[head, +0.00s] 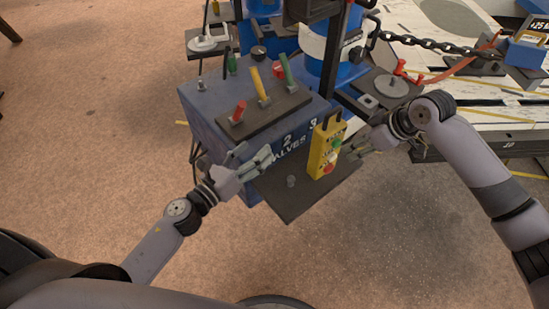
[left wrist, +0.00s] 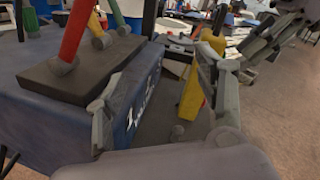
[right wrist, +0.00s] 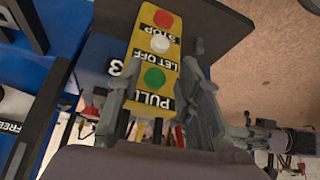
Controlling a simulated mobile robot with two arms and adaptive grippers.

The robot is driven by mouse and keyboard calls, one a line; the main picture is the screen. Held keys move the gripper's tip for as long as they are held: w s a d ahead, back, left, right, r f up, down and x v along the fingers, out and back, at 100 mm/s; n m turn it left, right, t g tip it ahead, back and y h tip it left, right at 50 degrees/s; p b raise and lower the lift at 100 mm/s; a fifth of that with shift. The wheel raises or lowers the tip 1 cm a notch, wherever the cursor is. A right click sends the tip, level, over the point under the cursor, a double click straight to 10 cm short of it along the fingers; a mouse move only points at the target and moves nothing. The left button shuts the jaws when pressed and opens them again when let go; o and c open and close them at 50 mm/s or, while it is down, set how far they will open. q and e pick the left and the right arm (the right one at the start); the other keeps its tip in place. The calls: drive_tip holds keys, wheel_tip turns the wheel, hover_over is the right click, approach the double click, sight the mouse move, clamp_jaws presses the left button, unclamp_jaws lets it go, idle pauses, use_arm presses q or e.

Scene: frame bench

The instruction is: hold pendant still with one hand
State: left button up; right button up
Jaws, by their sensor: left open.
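The pendant is a yellow box (head: 325,150) with green, white and red buttons, standing tilted at the front of the blue valve box. In the right wrist view the pendant (right wrist: 155,60) shows labels PULL, LET OFF and STOP. My right gripper (head: 352,146) is at the pendant's right side. In the right wrist view its fingers (right wrist: 160,95) lie along both edges of the pendant, drawn in narrower than the left's. My left gripper (head: 262,160) is open and empty, left of the pendant.
The blue valve box (head: 215,125) carries red, yellow and green levers on a dark plate (head: 290,108). A dark shelf (head: 300,200) juts out below the pendant. A chain (head: 430,45) and a white board (head: 480,90) are at the right. The floor in front is clear.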

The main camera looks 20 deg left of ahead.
sight(322, 131)
use_arm(q)
drive_tip(key=s+d+r+m+g+h, duration=0.1)
drive_tip(key=d+m+g+h, duration=0.1)
drive_tip(key=d+m+h, duration=0.4)
drive_tip(key=w+d, duration=0.3)
drive_tip(key=w, duration=0.1)
drive_tip(key=w+d+m+y, duration=0.1)
drive_tip(key=w+d, duration=0.3)
drive_tip(key=w, duration=0.1)
drive_tip(key=w+d+y, duration=0.1)
drive_tip(key=w+d, duration=0.3)
drive_tip(key=shift+w+r, duration=0.15)
drive_tip(key=shift+c, duration=0.2)
clamp_jaws()
drive_tip(key=shift+m, duration=0.3)
idle(0.4)
